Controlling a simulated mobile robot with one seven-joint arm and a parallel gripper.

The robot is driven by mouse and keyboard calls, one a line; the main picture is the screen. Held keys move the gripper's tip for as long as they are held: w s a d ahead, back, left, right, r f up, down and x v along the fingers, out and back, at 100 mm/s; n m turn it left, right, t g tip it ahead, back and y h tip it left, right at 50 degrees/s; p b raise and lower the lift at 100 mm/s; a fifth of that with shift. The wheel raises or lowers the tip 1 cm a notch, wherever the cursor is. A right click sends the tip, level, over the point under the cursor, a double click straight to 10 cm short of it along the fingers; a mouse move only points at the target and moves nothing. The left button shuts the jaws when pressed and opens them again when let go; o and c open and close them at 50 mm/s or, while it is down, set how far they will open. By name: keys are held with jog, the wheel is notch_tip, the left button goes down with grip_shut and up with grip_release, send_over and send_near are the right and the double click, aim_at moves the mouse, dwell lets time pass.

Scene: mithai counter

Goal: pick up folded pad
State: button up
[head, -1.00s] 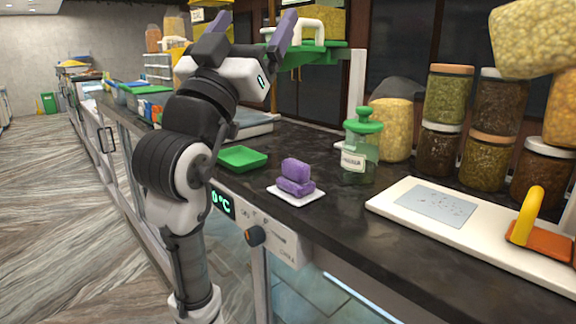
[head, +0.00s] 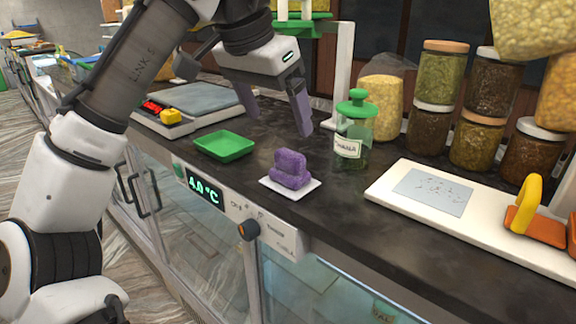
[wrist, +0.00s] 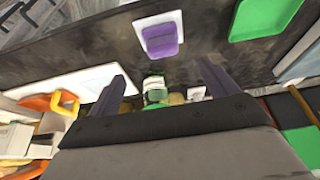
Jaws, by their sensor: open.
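The folded pad (head: 290,168) is a purple, cloth-like piece on a small white square plate (head: 309,188) near the counter's front edge. In the wrist view the purple pad (wrist: 161,40) lies on its white plate (wrist: 176,18), beyond my fingertips. My gripper (head: 278,112) is open and empty, with its two purple fingers pointing down. It is above the counter, behind and apart from the pad. The fingers also show in the wrist view (wrist: 167,78), spread wide.
A green tray (head: 224,146) lies left of the plate. A green-lidded jar (head: 355,130) stands behind right, near my right finger. A white board (head: 400,182) with an orange-and-yellow tool (head: 528,208) is at right. A scale (head: 196,102) and stacked jars (head: 437,90) stand behind.

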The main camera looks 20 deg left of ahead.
aim_at(290, 152)
jog(key=x, duration=0.6)
jog(key=shift+w, duration=0.1)
jog(key=shift+p+x, duration=1.35)
jog(key=shift+x, duration=1.3)
jog(key=shift+w+a, duration=0.15)
jog(key=shift+w, duration=0.05)
jog(key=c, duration=1.1)
jog(key=shift+o, duration=0.2)
jog(key=shift+r, duration=0.1)
notch_tip(290, 152, up, 20)
jog(key=shift+b, duration=0.45)
